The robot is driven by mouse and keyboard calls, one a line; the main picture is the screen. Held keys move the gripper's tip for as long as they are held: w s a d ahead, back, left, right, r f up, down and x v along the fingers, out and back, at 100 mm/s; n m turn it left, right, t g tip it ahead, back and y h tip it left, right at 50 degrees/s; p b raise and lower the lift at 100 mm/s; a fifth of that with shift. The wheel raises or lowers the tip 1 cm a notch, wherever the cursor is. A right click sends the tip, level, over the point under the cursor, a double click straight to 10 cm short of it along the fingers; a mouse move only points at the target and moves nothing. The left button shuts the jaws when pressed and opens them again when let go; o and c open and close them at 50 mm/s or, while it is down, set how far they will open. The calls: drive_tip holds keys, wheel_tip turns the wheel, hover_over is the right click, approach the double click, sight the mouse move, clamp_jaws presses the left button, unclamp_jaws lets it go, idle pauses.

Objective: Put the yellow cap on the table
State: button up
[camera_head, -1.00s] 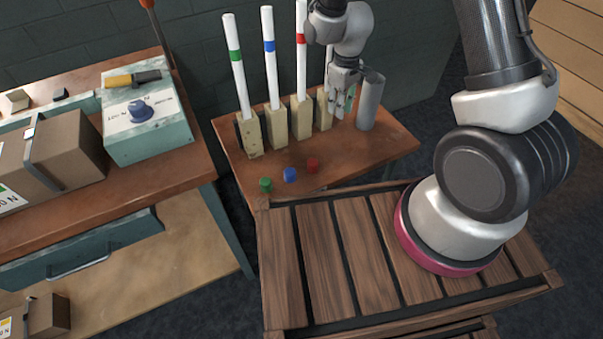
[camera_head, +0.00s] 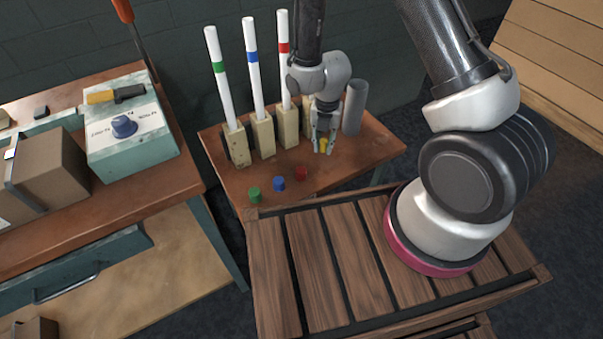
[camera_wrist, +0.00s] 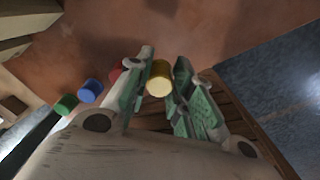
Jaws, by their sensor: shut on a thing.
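The yellow cap (camera_head: 322,144) is between the fingers of my gripper (camera_head: 324,136), low over the right part of the small brown table (camera_head: 360,150). In the wrist view the yellow cap (camera_wrist: 159,78) sits between the two green-padded fingertips of my gripper (camera_wrist: 160,85), which is shut on it. The brown tabletop (camera_wrist: 200,30) shows behind the cap. I cannot tell whether the cap touches the table.
Green (camera_head: 254,194), blue (camera_head: 279,183) and red (camera_head: 301,172) caps stand on the table, left of my gripper. Tubes with coloured bands, such as the blue-banded one (camera_head: 256,85), rise from wooden blocks behind. A grey cylinder (camera_head: 354,108) stands right of my gripper.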

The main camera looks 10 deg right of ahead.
sight(322, 167)
wheel_tip(322, 167, down, 8)
drive_tip(key=shift+f, duration=0.25)
drive_tip(key=shift+f, duration=0.1)
drive_tip(key=o, duration=0.7)
